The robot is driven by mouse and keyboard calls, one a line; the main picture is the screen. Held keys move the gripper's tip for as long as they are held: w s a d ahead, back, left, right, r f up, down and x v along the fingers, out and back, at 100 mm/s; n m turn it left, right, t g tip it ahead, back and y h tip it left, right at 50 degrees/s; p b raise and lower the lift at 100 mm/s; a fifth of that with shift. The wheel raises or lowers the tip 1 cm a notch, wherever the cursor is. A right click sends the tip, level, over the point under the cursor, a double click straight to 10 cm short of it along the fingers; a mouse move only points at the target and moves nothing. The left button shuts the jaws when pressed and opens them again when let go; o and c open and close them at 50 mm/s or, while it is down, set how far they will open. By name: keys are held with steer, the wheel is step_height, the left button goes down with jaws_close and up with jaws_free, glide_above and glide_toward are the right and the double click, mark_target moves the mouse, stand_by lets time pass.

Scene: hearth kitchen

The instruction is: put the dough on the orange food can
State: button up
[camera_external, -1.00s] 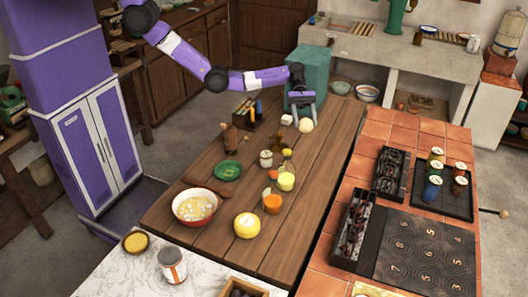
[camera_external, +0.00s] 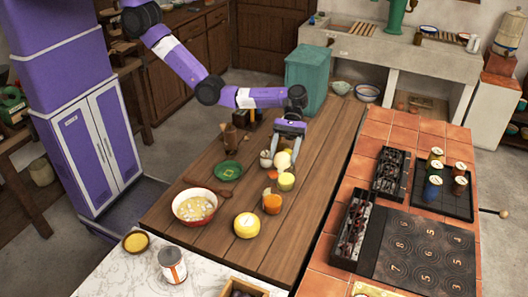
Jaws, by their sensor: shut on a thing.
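The dough (camera_external: 283,160) is a pale cream ball. My gripper (camera_external: 286,148) is shut on it and holds it over the middle of the wooden table, in front of a small white-lidded jar (camera_external: 266,159) and a yellow-filled bottle (camera_external: 286,181). The dough hides the bottle's upper part. A can with a white and orange label and grey lid (camera_external: 173,265) stands upright on the marble counter at the lower left. A short orange container (camera_external: 272,203) stands on the wooden table, nearer the camera than the dough.
Around them are a green dish (camera_external: 228,171), a bowl of pale liquid (camera_external: 195,206), a yellow round item (camera_external: 247,225) and a dark brown jug (camera_external: 233,140). The wooden table's right strip is clear.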

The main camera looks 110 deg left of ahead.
steer(key=s+d+r+m+g+b, duration=0.1)
steer(key=s+d, duration=0.1)
steer(key=d, duration=0.7)
steer(key=s+d+r+m+g, duration=0.1)
steer(key=s+d+g, duration=0.1)
steer(key=d, duration=0.6)
step_height(320, 180, up, 9)
steer(key=b, duration=0.2)
glide_above(172, 252)
steer(key=shift+t, duration=0.4)
step_height(172, 252, down, 19)
steer(key=shift+a+f+p, duration=0.1)
steer(key=shift+p, duration=0.3)
steer(key=shift+f, duration=0.1)
steer(key=o, duration=1)
